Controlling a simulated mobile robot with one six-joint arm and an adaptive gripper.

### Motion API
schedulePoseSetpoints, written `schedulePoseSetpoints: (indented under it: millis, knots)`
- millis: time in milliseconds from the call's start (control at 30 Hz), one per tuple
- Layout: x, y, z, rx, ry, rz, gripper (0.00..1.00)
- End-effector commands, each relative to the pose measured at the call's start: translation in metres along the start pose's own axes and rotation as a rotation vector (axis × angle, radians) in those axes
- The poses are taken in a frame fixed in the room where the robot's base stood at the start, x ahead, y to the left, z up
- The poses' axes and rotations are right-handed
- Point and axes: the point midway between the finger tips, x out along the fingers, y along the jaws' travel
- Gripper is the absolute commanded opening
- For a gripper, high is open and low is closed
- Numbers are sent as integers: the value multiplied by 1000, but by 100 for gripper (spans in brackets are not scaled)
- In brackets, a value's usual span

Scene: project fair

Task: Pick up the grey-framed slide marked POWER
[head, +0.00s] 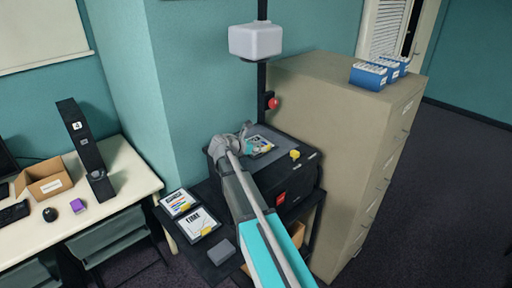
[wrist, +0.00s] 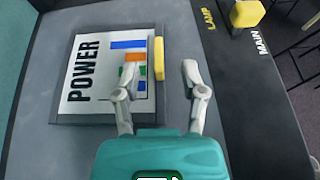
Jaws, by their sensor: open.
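The slide marked POWER (wrist: 85,75) lies flat on the grey top of a black machine (head: 300,178). It has a grey frame, a white face with coloured bars, and a yellow tab (wrist: 159,58) on its right edge. In the head view the slide (head: 262,146) is partly hidden behind my gripper. My gripper (wrist: 159,76) is open and empty over the slide's right edge. In the wrist picture its left finger overlaps the slide face and its right finger is right of the tab. Contact cannot be told.
A yellow knob (wrist: 247,13) stands beside the LAMP and MAIN labels. Two other slides lie on the low dark table, one (head: 178,203) behind the other (head: 197,226). A tall beige cabinet (head: 338,120) stands close on the right. A red button (head: 273,103) is on the post behind.

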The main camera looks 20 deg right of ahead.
Motion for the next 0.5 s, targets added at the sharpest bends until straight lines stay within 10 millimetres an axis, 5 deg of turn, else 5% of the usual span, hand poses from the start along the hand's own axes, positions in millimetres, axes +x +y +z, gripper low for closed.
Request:
schedulePoseSetpoints:
  millis: [267, 500]
  knots:
    - [7, 1, -3, 0, 0, 0, 54]
    - [32, 3, -8, 0, 0, -1, 54]
